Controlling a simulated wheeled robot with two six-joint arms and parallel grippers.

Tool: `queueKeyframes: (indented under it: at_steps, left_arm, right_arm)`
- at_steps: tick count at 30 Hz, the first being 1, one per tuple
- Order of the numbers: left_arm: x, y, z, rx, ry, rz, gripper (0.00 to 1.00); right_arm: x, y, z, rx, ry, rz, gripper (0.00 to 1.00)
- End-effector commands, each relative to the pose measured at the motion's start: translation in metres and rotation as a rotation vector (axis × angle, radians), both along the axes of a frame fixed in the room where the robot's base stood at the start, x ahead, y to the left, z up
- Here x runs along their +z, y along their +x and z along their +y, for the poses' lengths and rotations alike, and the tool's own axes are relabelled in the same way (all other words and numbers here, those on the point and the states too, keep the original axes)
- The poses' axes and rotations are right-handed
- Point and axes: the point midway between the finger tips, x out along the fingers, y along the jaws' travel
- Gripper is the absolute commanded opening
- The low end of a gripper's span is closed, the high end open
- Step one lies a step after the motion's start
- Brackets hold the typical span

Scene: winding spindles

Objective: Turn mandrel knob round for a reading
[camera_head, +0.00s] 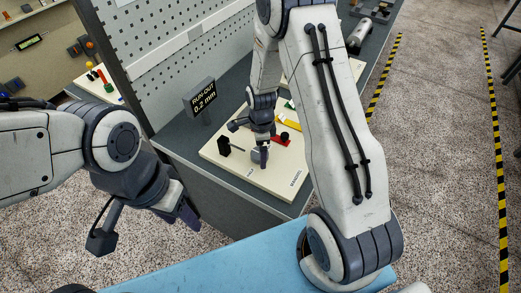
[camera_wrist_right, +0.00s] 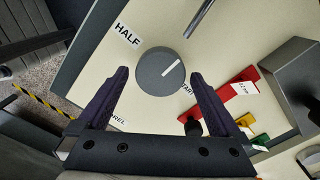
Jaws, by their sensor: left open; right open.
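The mandrel knob (camera_wrist_right: 153,80) is a round dark grey dial on a cream board (camera_wrist_right: 85,85). Its white line points to the upper right in the right wrist view. A HALF label (camera_wrist_right: 127,35) is at its upper left and a partly hidden START label (camera_wrist_right: 187,88) at its right. My right gripper (camera_wrist_right: 160,74) is open, with one finger on each side of the knob; I cannot tell whether they touch it. In the head view it reaches down to the board (camera_head: 237,168). My left gripper (camera_head: 183,214) hangs empty and open left of the bench.
A dark display (camera_head: 203,97) reads "RUN-OUT 0.2 mm" behind the board. A red piece (camera_wrist_right: 228,97) with a white tag lies right of the knob, near yellow and green pieces. A perforated panel (camera_head: 165,45) stands behind the bench. A blue surface (camera_head: 220,265) is in front.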

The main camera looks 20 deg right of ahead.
Motion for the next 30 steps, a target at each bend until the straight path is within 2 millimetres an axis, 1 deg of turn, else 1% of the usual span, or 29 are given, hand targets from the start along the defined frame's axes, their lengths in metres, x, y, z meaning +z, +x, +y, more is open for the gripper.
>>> queueKeyframes:
  at_steps: [2, 3, 5, 6, 8, 9, 14, 20, 26, 30]
  left_arm:
    - [-0.0001, 0.0, 0.0, 0.0, 0.0, 0.0, 0.5]
    - [-0.0001, 0.0, 0.0, 0.0, 0.0, 0.0, 0.5]
    - [-0.0001, 0.0, 0.0, 0.0, 0.0, 0.0, 0.5]
    - [-0.0001, 0.0, 0.0, 0.0, 0.0, 0.0, 0.5]
    - [-0.0001, 0.0, 0.0, 0.0, 0.0, 0.0, 0.5]
    - [0.0, -0.0001, 0.0002, 0.0, 0.0, 0.0, 0.5]
    - [-0.0002, 0.0, 0.0, 0.0, 0.0, 0.0, 0.5]
    - [-0.001, 0.0001, 0.0, 0.0, 0.0, 0.0, 0.5]
    - [-0.0026, 0.0, 0.0, 0.0, 0.0, 0.0, 0.5]
    - [-0.004, 0.0, 0.0, 0.0, 0.0, 0.0, 0.5]
  right_arm:
    - [0.0002, 0.0002, 0.0, 0.0, 0.0, 0.0, 1.0]
    - [0.0002, 0.0002, 0.0, 0.0, 0.0, 0.0, 0.85]
    - [0.0003, 0.0002, 0.0, 0.0, 0.0, 0.0, 0.62]
    - [0.0004, 0.0002, 0.0, 0.0, 0.0, 0.0, 0.46]
    - [0.0004, 0.0002, 0.0, 0.0, 0.0, 0.0, 0.23]
    - [0.0005, 0.0002, 0.0038, 0.003, 0.0, 0.0, 0.17]
    - [0.0005, 0.0002, 0.0008, 0.008, 0.0, 0.0, 0.17]
    - [0.0005, 0.0004, 0.0, 0.068, 0.0, 0.0, 0.17]
    - [0.0004, 0.001, -0.0005, 0.2, 0.0, 0.0, 0.17]
    - [0.0004, 0.0016, -0.0008, 0.326, 0.0, 0.0, 0.17]
